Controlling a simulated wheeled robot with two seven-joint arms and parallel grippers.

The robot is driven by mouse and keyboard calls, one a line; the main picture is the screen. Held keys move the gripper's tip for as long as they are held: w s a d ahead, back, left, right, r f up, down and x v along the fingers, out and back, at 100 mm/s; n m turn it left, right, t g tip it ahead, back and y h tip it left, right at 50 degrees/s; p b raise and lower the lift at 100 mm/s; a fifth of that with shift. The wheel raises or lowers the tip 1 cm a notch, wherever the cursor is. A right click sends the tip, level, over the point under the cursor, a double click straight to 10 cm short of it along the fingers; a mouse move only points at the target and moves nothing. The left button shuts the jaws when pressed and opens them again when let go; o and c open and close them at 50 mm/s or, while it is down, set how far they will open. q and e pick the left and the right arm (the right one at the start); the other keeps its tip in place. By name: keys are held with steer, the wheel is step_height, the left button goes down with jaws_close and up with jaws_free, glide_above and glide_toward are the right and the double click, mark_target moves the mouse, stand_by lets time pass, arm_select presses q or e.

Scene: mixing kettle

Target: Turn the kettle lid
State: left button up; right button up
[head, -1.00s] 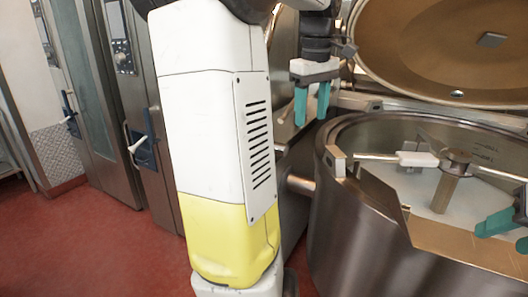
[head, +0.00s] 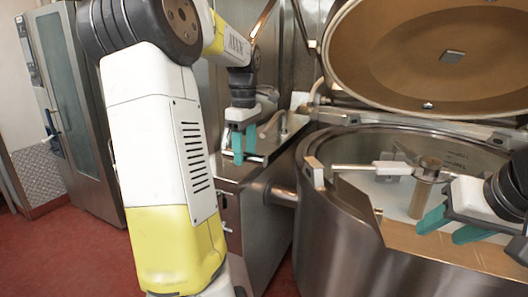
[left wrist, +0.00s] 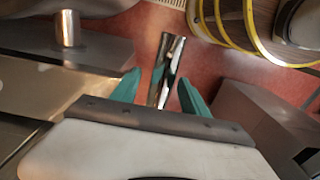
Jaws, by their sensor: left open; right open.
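The kettle (head: 338,230) is a large steel drum at the right of the head view, with a stirrer (head: 425,172) across its open top. Its round lid (head: 385,45) stands raised and tilted back behind it. My left gripper (head: 239,157) is open, left of the kettle, above the steel side console. In the left wrist view, a shiny metal lever (left wrist: 166,68) shows between its open teal fingers (left wrist: 160,88); I cannot tell whether they touch it. My right gripper (head: 450,228) is open over the kettle's front right rim.
The steel side console (head: 265,215) joins the kettle through a short pipe (head: 283,195). A tall steel cabinet (head: 75,95) stands at the far left. Red floor (head: 65,245) is free at the lower left. The stirrer arms and kettle rim lie close to my right gripper.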

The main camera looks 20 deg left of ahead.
arm_select(q)
steer(key=shift+c, duration=0.2)
steer(key=shift+s+a, duration=0.15)
steer(key=shift+s, duration=0.05)
steer(key=c, duration=1.1)
jaws_close()
steer(key=shift+a+f, duration=0.1)
steer(key=shift+a, duration=0.05)
